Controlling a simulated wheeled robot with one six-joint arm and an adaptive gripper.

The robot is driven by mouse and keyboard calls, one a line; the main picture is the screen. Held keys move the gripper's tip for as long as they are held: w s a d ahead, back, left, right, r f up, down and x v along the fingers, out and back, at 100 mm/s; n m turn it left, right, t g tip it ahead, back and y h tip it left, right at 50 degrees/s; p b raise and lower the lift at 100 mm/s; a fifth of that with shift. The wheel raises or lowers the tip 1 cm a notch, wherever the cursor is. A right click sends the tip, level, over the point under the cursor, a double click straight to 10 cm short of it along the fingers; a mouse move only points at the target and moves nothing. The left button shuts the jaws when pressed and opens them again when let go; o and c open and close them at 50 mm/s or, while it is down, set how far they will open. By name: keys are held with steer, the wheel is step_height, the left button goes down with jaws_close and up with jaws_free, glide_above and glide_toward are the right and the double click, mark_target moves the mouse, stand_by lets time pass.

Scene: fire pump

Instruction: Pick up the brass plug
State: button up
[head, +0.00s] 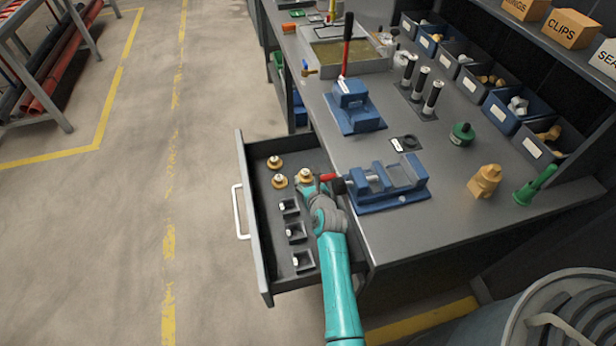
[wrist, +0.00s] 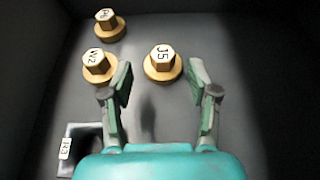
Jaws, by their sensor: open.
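Three brass plugs with hexagonal heads and round flanges stand in the open drawer (head: 262,222). In the wrist view, the plug labelled J5 (wrist: 162,64) is just beyond my open fingertips, between their lines. The plug labelled W2 (wrist: 97,66) is left of it, close to my left finger. A third plug (wrist: 109,25) is farther back, its label hard to read. In the head view they show as the right plug (head: 305,175), the near-left plug (head: 279,181) and the far-left plug (head: 275,162). My gripper (wrist: 161,82) is open and empty, reaching into the drawer.
Several black square holders (head: 296,232) line the drawer's near part; one labelled H3 (wrist: 65,149) is at the wrist view's lower left. Drawer walls surround the plugs.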

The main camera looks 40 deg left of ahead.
mark_target(306, 173)
steer(key=x, duration=0.3)
steer(key=shift+w+d+f, duration=0.1)
steer(key=shift+w, duration=0.1)
steer(key=shift+x, duration=1.05)
jaws_close()
